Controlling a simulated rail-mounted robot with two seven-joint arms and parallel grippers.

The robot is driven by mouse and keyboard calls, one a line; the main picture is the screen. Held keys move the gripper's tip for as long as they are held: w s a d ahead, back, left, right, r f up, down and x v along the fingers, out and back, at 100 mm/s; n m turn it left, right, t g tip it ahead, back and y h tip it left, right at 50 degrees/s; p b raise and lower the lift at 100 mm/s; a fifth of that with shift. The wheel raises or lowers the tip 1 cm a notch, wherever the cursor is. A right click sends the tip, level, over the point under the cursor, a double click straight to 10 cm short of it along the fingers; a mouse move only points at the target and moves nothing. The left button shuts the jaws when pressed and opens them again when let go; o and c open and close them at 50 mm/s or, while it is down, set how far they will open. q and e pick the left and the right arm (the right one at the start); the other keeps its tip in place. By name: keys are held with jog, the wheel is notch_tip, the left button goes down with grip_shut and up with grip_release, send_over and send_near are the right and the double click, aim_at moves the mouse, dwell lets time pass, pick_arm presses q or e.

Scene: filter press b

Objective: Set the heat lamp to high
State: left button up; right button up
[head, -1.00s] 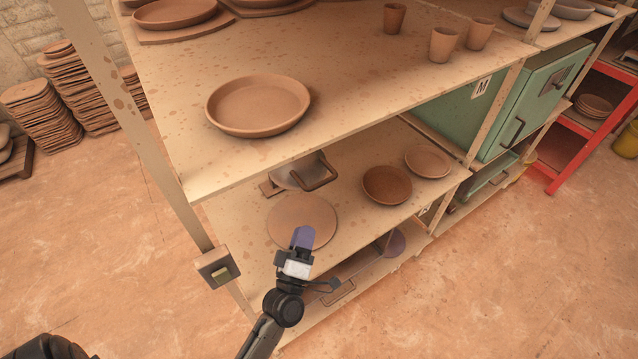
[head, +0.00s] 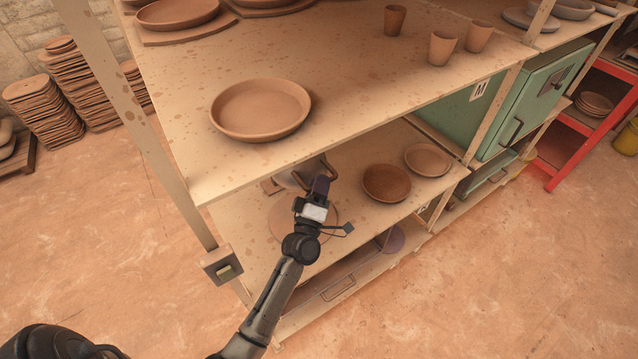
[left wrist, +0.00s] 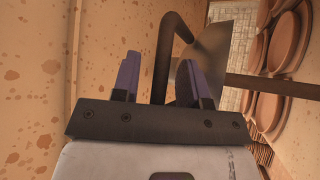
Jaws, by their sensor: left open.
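What looks like the heat lamp, a grey metal shade (head: 288,180) with a dark bent tube, is on the middle shelf, partly hidden by my left gripper. In the left wrist view the flared shade (left wrist: 214,48) and bent tube (left wrist: 163,62) are just beyond my fingers. My left gripper (head: 321,186) has purple fingers and reaches in over the middle shelf, close to the lamp. In the left wrist view it (left wrist: 160,78) is open, with the tube showing between its fingers; contact cannot be told. No high or low marking is readable. My right gripper is not in view.
The upper shelf (head: 190,175) overhangs the lamp. A round board (head: 278,222) lies under my arm, and a brown bowl (head: 386,183) and plate (head: 428,160) stand to the right.

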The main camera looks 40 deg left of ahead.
pick_arm(q)
grip_shut()
dwell(0.4)
